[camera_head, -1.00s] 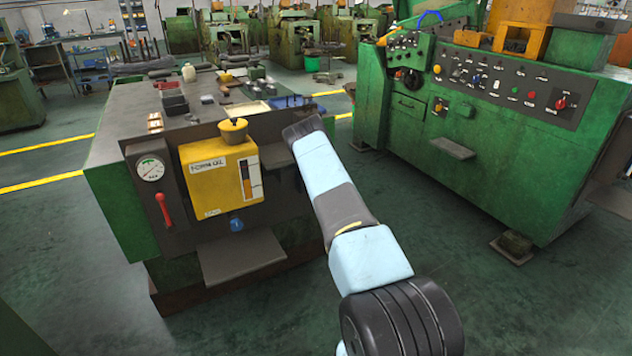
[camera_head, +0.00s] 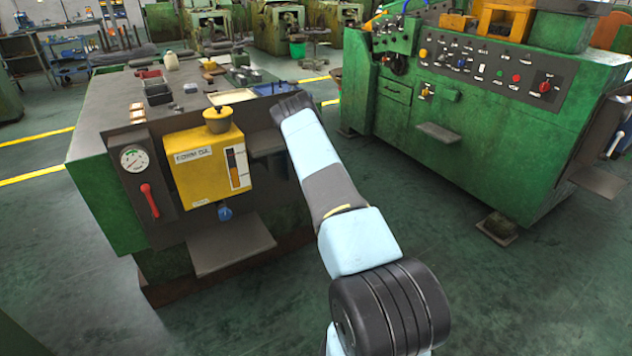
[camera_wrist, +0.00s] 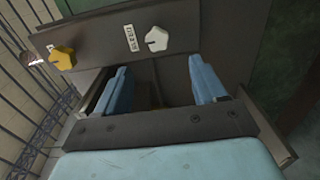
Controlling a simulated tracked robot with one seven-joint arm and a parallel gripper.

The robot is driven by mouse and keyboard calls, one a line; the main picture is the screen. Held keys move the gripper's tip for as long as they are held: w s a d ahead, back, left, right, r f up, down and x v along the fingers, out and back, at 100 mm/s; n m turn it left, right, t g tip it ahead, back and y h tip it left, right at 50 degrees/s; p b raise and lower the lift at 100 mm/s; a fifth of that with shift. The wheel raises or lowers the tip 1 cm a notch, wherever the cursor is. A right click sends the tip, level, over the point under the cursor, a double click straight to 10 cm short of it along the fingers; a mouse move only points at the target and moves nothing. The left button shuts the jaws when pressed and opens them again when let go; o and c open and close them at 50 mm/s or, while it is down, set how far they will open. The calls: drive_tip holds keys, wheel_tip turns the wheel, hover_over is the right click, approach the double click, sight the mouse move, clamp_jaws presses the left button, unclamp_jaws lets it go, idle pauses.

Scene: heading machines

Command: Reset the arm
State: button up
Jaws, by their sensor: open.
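My arm (camera_head: 345,236) shows in light blue and grey in the head view. It reaches up from the lower right to the front of the green machine on the left. My gripper cannot be made out in that view. In the wrist view my gripper (camera_wrist: 163,86) is open, its two blue fingers wide apart with nothing between them. Beyond the fingers is a dark panel (camera_wrist: 95,38) with a yellow knob (camera_wrist: 63,58), a white knob (camera_wrist: 157,39) and a small label. I cannot tell whether the fingers touch it.
The left machine (camera_head: 110,107) carries a yellow oil box (camera_head: 190,176), a gauge (camera_head: 133,159), a red lever (camera_head: 150,202) and small items on top. A green machine with a control panel (camera_head: 495,76) stands at right. Floor (camera_head: 500,300) is clear at lower right.

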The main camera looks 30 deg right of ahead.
idle(0.4)
drive_tip(key=w+a+r+m+g+h, duration=0.1)
drive_tip(key=w+r+m+h, duration=0.15)
drive_tip(key=r, duration=0.75)
drive_tip(key=w+a+r+m+g+h, duration=0.15)
drive_tip(key=r+m, duration=0.25)
drive_tip(key=r, duration=0.5)
drive_tip(key=s+a+r+m+g, duration=0.2)
drive_tip(key=s+a+r+m, duration=0.15)
drive_tip(key=r, duration=0.55)
drive_tip(key=s+a+r+m+g, duration=0.1)
drive_tip(key=s+a+r+m, duration=0.25)
drive_tip(key=r, duration=0.55)
drive_tip(key=s+a+r+m+g+y, duration=0.1)
drive_tip(key=s+a+r, duration=0.3)
drive_tip(key=s, duration=0.2)
drive_tip(key=s+a+r+m+g, duration=0.1)
drive_tip(key=s+a+r, duration=0.2)
drive_tip(key=s, duration=0.3)
drive_tip(key=s+a+r+m+g+y, duration=0.1)
drive_tip(key=s+a+r+g, duration=0.1)
drive_tip(key=s+a+r, duration=0.35)
drive_tip(key=s+a+m+g, duration=0.1)
drive_tip(key=s+a, duration=0.2)
drive_tip(key=s, duration=1)
drive_tip(key=s+a+m+g+y, duration=0.1)
drive_tip(key=s+a+g, duration=0.1)
drive_tip(key=s, duration=1.1)
drive_tip(key=shift+a+f, duration=0.25)
drive_tip(key=shift+a, duration=0.45)
